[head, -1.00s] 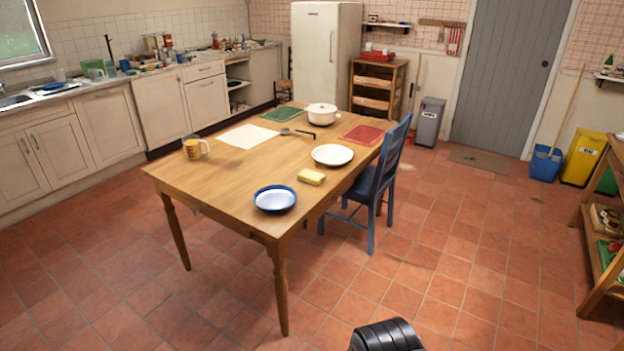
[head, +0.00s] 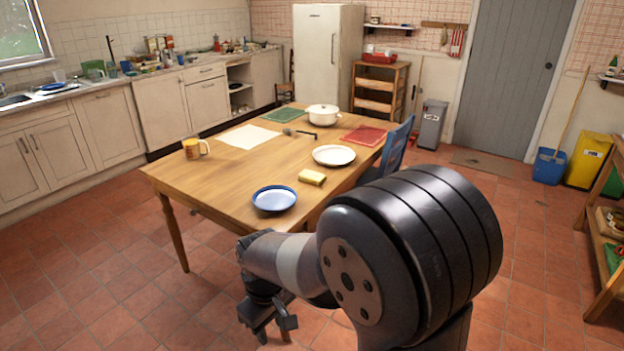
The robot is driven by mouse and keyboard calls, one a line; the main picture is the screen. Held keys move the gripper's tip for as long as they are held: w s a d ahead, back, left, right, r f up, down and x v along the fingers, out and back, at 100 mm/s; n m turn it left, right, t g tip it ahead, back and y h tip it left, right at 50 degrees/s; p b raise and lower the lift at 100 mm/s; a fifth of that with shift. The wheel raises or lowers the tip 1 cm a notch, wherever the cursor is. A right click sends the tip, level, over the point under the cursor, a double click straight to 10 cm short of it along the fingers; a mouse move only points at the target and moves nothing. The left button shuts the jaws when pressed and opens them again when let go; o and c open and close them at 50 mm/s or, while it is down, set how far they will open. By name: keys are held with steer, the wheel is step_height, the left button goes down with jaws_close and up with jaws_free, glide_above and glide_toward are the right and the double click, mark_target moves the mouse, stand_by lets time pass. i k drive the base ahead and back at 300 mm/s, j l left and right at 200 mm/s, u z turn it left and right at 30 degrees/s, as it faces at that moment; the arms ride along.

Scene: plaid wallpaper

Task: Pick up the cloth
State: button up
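A flat cream-white rectangle (head: 249,136), which looks like the cloth, lies on the far left part of the wooden table (head: 226,172). A green mat (head: 282,115) and a red mat (head: 365,136) also lie flat there; I cannot tell whether they are fabric. My gripper (head: 272,325) hangs low in front of the table's near edge, well away from the cloth. Its two dark fingers look apart, with nothing between them.
On the table are a yellow mug (head: 195,149), a white pot (head: 323,115), a dark-handled utensil (head: 300,133), a white plate (head: 334,155), a blue plate (head: 274,198) and a yellow sponge (head: 312,177). A blue chair (head: 396,147) stands at its right side.

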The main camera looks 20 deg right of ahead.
mark_target(307, 177)
steer(key=i+l+u, duration=0.1)
steer(key=i+l, duration=0.9)
steer(key=i, duration=0.25)
steer(key=i+l+u, duration=0.15)
steer(key=i+l, duration=0.95)
steer(key=i, duration=0.1)
